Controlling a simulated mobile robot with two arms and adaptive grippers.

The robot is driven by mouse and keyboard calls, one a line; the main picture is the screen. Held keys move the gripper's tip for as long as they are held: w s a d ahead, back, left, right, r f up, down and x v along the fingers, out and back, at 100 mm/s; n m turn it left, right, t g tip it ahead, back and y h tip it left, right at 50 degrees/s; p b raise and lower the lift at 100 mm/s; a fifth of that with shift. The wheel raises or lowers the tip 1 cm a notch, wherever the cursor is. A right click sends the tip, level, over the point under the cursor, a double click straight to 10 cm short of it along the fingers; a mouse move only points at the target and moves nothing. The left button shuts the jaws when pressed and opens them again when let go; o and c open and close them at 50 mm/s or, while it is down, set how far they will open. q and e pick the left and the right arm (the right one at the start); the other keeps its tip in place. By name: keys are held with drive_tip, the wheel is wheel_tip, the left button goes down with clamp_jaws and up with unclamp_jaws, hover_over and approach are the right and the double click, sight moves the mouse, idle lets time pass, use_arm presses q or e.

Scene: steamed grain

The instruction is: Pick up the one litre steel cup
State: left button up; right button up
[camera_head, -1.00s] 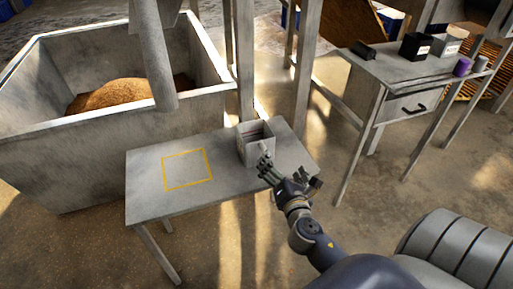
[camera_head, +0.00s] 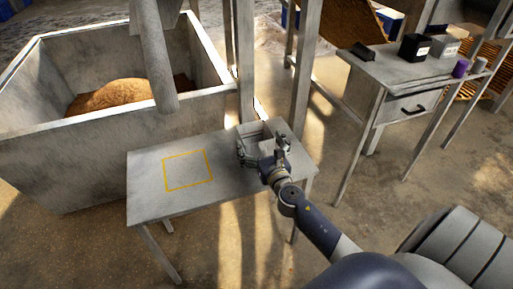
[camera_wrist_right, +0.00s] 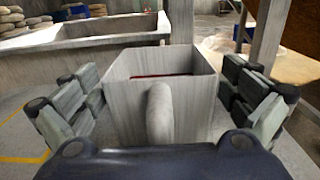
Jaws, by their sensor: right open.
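The steel cup (camera_head: 254,128) is a grey, square, open-topped box standing upright on the small metal table (camera_head: 140,200). In the right wrist view the cup (camera_wrist_right: 125,108) is centred, its rounded handle facing my palm and a red line showing inside. My right gripper (camera_head: 262,150) is open, at the near side of the cup and hiding much of it in the head view. In the wrist view its fingers (camera_wrist_right: 162,98) stand one on each side of the cup, with gaps on both sides. My left gripper is not in view.
A yellow square outline (camera_head: 187,170) marks the bare table to the left. A large bin (camera_head: 60,150) of grain is behind. Metal posts (camera_head: 302,70) rise behind the table. A second table (camera_head: 385,70) with small containers stands at the right.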

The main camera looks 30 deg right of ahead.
drive_tip(key=shift+x, duration=1.2)
drive_tip(key=c, duration=1.7)
drive_tip(key=shift+r, duration=0.1)
drive_tip(key=shift+c, duration=0.6)
